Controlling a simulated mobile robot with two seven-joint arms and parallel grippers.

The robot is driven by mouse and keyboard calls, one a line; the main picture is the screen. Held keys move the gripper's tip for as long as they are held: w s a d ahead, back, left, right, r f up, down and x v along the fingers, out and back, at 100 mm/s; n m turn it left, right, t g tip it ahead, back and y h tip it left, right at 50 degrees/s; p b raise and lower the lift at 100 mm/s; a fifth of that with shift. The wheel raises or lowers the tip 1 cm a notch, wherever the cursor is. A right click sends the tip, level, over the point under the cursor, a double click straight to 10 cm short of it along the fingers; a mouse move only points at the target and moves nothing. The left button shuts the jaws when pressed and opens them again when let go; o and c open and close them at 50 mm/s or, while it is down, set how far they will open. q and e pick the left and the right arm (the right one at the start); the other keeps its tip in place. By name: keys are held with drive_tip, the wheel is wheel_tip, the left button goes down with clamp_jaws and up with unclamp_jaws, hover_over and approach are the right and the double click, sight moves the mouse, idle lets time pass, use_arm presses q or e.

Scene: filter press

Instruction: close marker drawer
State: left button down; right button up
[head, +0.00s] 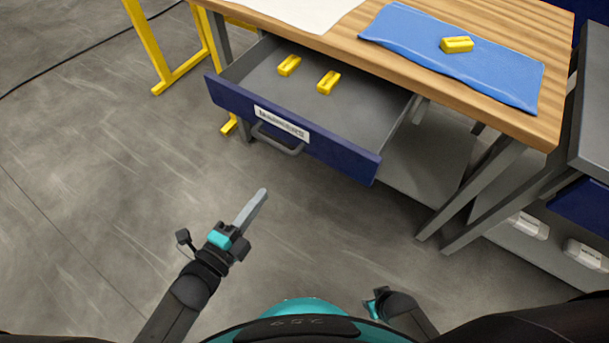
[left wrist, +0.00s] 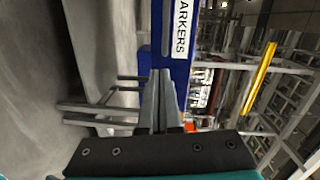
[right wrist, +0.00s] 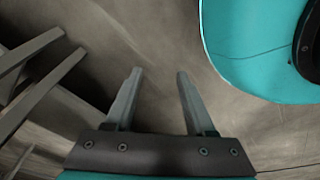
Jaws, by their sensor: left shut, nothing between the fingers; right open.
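The marker drawer stands pulled out under the wooden workbench, with a dark blue front (head: 345,157), a grey bar handle (head: 277,143) and a white label (head: 281,124) partly reading "MARKERS". Two yellow blocks (head: 289,65) (head: 328,82) lie inside it. The blue front (left wrist: 171,60) and label (left wrist: 180,31) also show in the left wrist view, beyond the fingertips. My left gripper (head: 262,193) is shut and empty, below and in front of the handle, apart from it. My right gripper (right wrist: 155,72) is open and empty over the floor; the head view shows only part of it.
On the wooden bench top (head: 480,85) lie a blue cloth (head: 400,30) with a yellow block (head: 457,44) on it and a white sheet (head: 300,10). Grey bench legs (head: 470,190) stand at right, a yellow frame (head: 150,45) at upper left. Floor before the drawer is clear.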

use_arm(q)
drive_tip(key=d+r+m+h+b, duration=0.1)
drive_tip(key=m, duration=0.1)
drive_tip(key=b, duration=0.3)
approach(311, 143)
drive_tip(key=shift+h, duration=0.3)
drive_tip(key=x, duration=0.5)
drive_tip(key=shift+a+f, duration=0.15)
drive_tip(key=shift+f, duration=0.1)
drive_tip(key=shift+x, duration=1)
use_arm(e)
drive_tip(key=w+a+r, duration=0.3)
drive_tip(key=r, duration=0.1)
drive_tip(key=shift+w+a+r, duration=0.15)
drive_tip(key=shift+w+a, duration=0.05)
drive_tip(key=shift+w, duration=0.1)
use_arm(q)
drive_tip(key=shift+w, duration=0.1)
